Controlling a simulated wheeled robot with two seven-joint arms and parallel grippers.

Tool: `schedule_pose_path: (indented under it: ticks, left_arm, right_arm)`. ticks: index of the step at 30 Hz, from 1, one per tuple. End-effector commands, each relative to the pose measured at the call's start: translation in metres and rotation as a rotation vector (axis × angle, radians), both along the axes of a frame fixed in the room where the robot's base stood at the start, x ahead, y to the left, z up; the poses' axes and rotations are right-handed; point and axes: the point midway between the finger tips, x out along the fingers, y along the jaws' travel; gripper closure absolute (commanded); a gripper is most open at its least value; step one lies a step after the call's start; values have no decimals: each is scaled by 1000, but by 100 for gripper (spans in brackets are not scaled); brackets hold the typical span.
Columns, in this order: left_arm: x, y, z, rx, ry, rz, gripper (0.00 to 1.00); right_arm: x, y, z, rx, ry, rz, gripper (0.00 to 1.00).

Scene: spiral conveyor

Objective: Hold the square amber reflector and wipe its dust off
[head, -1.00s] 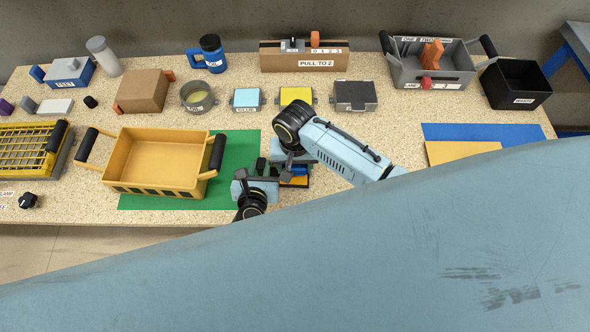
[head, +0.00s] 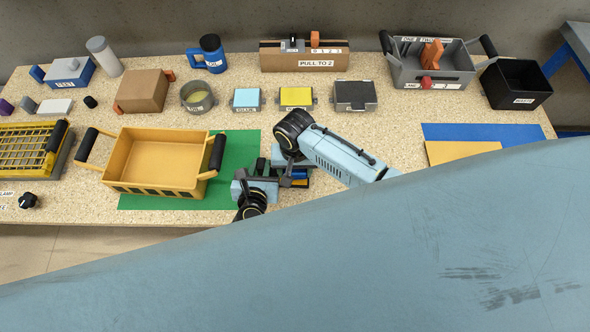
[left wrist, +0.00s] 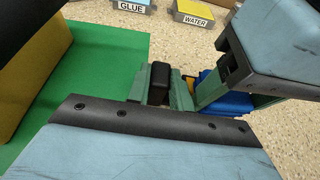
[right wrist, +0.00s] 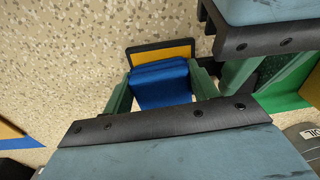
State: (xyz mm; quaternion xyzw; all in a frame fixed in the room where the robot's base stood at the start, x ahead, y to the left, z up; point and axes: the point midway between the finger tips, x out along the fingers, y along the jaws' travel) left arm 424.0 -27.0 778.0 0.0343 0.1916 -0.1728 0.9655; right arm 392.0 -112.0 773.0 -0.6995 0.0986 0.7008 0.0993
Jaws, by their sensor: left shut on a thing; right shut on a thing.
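The amber reflector (right wrist: 165,50) shows in the right wrist view as an amber face in a black frame. My left gripper (left wrist: 165,88) is shut on its black grip (left wrist: 160,79). My right gripper (right wrist: 163,88) is shut on a blue wiping block (right wrist: 160,84), which lies over part of the amber face; whether it touches the face I cannot tell. In the head view my left gripper (head: 264,177) and right gripper (head: 292,160) are close together above the green mat's right edge, hiding most of the reflector. I cannot make out dust.
A yellow bin (head: 160,180) with black handles stands left of my grippers on the green mat (head: 228,150). GLUE (head: 247,98) and WATER (head: 296,95) pads and a dark pad (head: 355,94) lie behind. A blue mat with a yellow panel (head: 460,152) lies right.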

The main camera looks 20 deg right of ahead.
Motion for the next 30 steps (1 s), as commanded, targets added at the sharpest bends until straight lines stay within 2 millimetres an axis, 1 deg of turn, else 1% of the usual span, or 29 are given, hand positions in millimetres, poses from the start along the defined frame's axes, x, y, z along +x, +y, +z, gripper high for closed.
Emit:
schedule_pose_path:
  ticks: [1, 15, 30]
  left_arm:
    - [-4, 1, -5, 4, 11, -2, 100]
    - [-4, 1, -5, 4, 11, -2, 100]
    - [-4, 2, -5, 4, 11, -2, 100]
  right_arm:
    - [0, 0, 0, 0, 0, 0, 65]
    - [0, 0, -7, -1, 0, -1, 65]
    - [0, 0, -8, -1, 0, 0, 65]
